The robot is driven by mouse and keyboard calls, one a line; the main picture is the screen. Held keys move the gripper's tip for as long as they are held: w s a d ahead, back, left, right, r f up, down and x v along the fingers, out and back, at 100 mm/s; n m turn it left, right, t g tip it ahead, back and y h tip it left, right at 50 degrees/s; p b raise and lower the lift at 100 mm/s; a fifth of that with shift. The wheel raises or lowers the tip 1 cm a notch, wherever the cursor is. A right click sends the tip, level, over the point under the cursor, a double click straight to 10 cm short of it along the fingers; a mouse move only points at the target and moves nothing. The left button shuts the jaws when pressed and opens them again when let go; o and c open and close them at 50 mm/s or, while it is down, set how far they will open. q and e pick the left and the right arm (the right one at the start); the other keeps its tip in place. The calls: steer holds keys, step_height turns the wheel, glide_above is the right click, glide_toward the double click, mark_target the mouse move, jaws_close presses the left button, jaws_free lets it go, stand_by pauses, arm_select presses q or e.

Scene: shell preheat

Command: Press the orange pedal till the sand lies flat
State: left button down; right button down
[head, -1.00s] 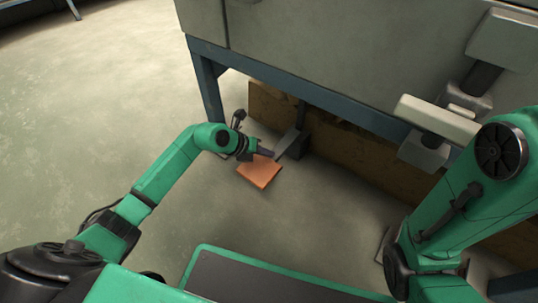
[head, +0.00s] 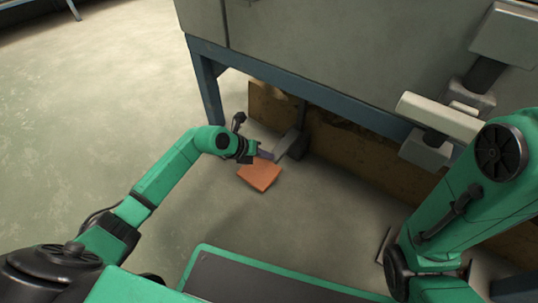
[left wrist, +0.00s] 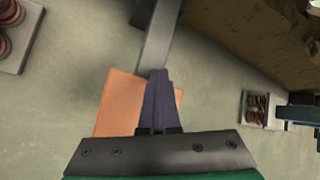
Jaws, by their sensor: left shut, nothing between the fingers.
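The orange pedal (head: 257,178) is a flat plate low over the floor, at the end of a grey lever (head: 288,144) under the machine. My left gripper (head: 267,155) is over the pedal's rear part, fingers shut with nothing between them. In the left wrist view the shut dark fingers (left wrist: 159,100) lie over the orange plate (left wrist: 118,103) and hide part of it. They look very close to it or touching; I cannot tell which. I cannot make out the sand. My right gripper is out of view; only its arm shows at the right.
The grey machine (head: 330,50) stands on a blue frame (head: 212,90) whose leg is left of the pedal. A brown box wall (head: 265,105) is behind the lever. A pale bar (head: 440,117) juts out at right.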

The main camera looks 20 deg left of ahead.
mark_target(266, 162)
arm_select(q)
steer(key=shift+s+f+b, duration=0.15)
steer(key=shift+f+b, duration=0.2)
steer(key=shift+f, duration=0.45)
steer(key=shift+s+f+b, duration=0.1)
steer(key=shift+f+b, duration=0.25)
steer(key=shift+f, duration=0.45)
stand_by(0.5)
steer(key=shift+r, duration=0.1)
step_height(266, 162, up, 5)
steer(key=p, duration=0.5)
steer(key=shift+w+r, duration=0.1)
steer(key=shift+r+p, duration=0.35)
steer(key=shift+p, duration=0.15)
steer(key=shift+w, duration=0.1)
steer(key=shift+r, duration=0.25)
steer(key=r+p, duration=0.4)
steer(key=p, duration=0.1)
steer(key=shift+w+r, duration=0.2)
steer(key=shift+r, duration=0.1)
